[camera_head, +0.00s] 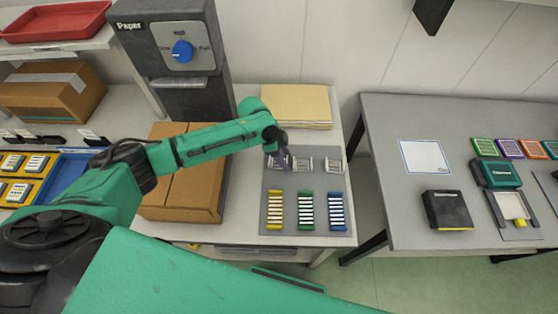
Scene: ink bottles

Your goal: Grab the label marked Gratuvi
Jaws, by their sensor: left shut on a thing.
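A grey board (263,200) lies on the light table in the middle. Three small pale labelled pieces form its upper row, including the middle piece (303,164) and the right piece (333,165). Their writing is too small to read, so I cannot tell which is marked Gratuvi. My left gripper (281,159) is at the left end of that row, pointing down and shut on the left piece, a label (273,163), which it partly hides. My right gripper is not in view.
Yellow (275,210), green (306,211) and blue (337,211) striped racks stand on the board's front half. A cardboard box (190,190) is on the left, below my left arm. A paper stack (297,105) lies behind. A grey table (385,130) stands right, across a gap.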

